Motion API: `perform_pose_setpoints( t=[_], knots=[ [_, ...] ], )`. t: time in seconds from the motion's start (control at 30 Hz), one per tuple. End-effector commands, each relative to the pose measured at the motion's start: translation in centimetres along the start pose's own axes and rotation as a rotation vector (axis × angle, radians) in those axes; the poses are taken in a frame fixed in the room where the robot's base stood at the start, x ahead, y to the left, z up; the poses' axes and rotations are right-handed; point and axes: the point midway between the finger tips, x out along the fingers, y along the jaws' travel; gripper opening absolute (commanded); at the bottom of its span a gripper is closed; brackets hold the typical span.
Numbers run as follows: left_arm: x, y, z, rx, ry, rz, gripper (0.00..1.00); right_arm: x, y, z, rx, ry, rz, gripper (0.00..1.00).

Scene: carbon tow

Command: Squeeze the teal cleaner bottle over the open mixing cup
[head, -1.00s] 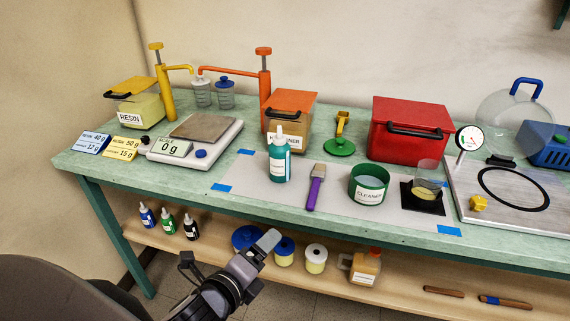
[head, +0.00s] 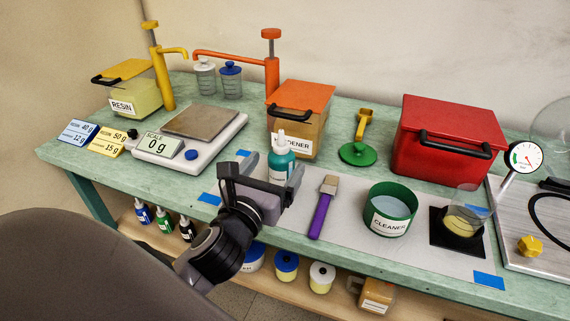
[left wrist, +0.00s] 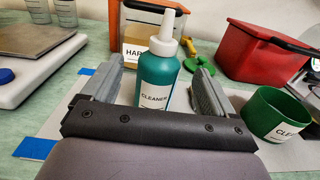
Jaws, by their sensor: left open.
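The teal cleaner bottle (head: 280,165), with a white nozzle, stands upright on the grey mat. It also shows in the left wrist view (left wrist: 155,80), framed between the two fingers. My left gripper (head: 271,170) is open, with its fingers pointing at the bottle and a gap on each side. I cannot tell how deep the bottle sits between them. The gripper hides the bottle's lower part in the head view. A clear open cup (head: 466,217) with yellowish contents stands on a black square pad at the right of the mat. My right gripper is not in view.
A purple-handled brush (head: 322,208) and a green tub labelled CLEANER (head: 390,210) lie between bottle and cup. The scale (head: 190,145) is left of the bottle, the hardener box (head: 300,118) behind it. A red box (head: 447,140) and a gauge plate (head: 515,260) are at right.

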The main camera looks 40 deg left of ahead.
Motion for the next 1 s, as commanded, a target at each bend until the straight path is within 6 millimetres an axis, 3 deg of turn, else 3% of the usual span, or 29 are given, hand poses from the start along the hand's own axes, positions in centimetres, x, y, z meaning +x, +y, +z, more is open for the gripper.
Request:
perform_pose_setpoints(
  t=[0.5,0.83,1.0],
  knots=[
    [5.6,0.1,0.1,-0.002,0.0,0.001,0.87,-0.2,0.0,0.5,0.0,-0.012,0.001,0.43],
    [6.1,0.0,0.1,-0.002,0.001,-0.001,0.87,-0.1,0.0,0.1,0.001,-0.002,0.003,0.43],
    [6.1,0.0,0.1,-0.002,0.001,-0.001,0.32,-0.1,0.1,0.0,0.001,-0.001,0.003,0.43]
  ],
)
